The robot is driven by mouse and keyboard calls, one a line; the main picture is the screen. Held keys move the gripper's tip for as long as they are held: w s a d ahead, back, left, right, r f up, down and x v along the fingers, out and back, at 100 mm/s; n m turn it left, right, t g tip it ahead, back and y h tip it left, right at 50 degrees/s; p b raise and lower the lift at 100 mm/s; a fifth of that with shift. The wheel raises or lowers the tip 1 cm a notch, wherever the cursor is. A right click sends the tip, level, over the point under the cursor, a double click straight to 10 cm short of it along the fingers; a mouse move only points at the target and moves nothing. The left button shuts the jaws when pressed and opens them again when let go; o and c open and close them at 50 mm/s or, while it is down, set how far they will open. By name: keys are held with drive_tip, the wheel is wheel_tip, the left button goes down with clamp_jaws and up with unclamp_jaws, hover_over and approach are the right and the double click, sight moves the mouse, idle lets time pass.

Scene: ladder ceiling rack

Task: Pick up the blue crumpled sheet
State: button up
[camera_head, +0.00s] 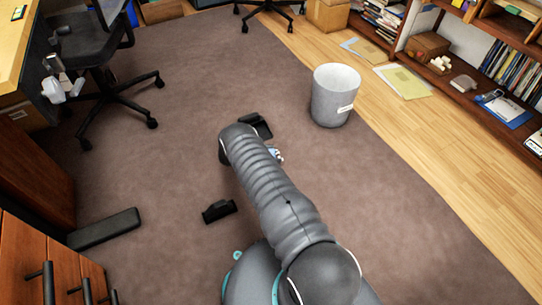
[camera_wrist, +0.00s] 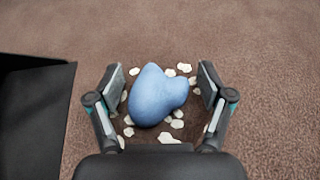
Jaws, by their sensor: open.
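The blue crumpled sheet (camera_wrist: 155,95) looks like a rounded, smooth blue lump in the wrist view. It lies on brown floor among several small whitish flakes (camera_wrist: 169,138). My gripper (camera_wrist: 160,80) is open, with one finger to the left of the blue sheet and one to the right. The sheet lies between the fingers with a gap on each side, slightly closer to the right finger. In the head view my arm hides most of this spot, and only a small pale bluish patch (camera_head: 276,153) shows beside it.
A dark flat-sided object (camera_wrist: 35,110) stands close to the left of my gripper. A dark object (camera_head: 219,211) lies on the carpet left of my arm. A grey bin (camera_head: 335,95) stands to the right. An office chair (camera_head: 100,80) is at upper left. Carpet between is clear.

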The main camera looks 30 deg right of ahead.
drive_tip(key=c, duration=1.1)
drive_tip(key=shift+o, duration=0.2)
drive_tip(key=shift+r, duration=0.15)
